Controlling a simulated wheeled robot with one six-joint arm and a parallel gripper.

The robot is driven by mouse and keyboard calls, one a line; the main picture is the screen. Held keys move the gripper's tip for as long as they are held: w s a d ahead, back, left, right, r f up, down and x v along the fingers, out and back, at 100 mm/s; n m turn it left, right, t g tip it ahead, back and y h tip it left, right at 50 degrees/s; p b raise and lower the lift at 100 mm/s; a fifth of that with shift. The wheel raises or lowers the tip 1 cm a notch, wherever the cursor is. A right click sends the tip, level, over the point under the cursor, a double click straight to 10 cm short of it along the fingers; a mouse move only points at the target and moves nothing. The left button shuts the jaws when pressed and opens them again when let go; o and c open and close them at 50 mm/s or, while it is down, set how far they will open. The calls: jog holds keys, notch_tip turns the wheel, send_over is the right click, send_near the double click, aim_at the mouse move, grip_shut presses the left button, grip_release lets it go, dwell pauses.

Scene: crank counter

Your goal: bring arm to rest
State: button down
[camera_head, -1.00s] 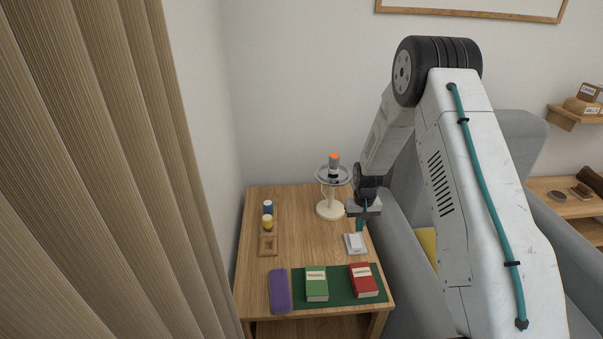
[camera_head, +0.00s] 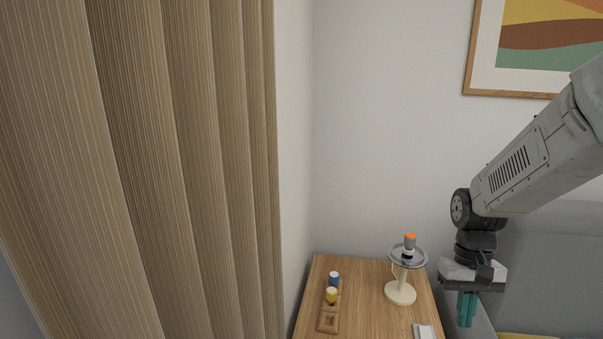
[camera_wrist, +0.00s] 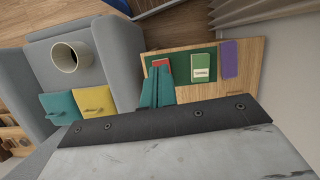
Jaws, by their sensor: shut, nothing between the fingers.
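My gripper (camera_head: 467,308) hangs pointing down at the right of the head view, its teal fingers shut with nothing between them. It is to the right of the wooden table (camera_head: 366,275), in front of the grey armchair (camera_head: 555,255). In the wrist view the shut teal fingers (camera_wrist: 157,88) show in front of the table's edge, partly covering a red book (camera_wrist: 162,63). A crank stand (camera_head: 401,292) with a grey wheel and an orange-tipped knob stands on the table, apart from my gripper.
On the table are a blue-capped jar (camera_head: 334,277), a yellow jar (camera_head: 331,295), a wooden frame (camera_head: 328,321) and a white switch block (camera_head: 424,331). A curtain (camera_head: 180,170) fills the left.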

jog(key=s+a+r+t, duration=0.2)
jog(key=s+r, duration=0.5)
jog(key=s, duration=0.2)
jog(key=s+a+r+n+t, duration=0.1)
jog(key=s+a+r+t, duration=0.1)
jog(key=s+r, duration=0.5)
jog(key=shift+s+a+n+t, duration=0.3)
jog(key=shift+s+a, duration=0.35)
jog(key=shift+s, duration=0.3)
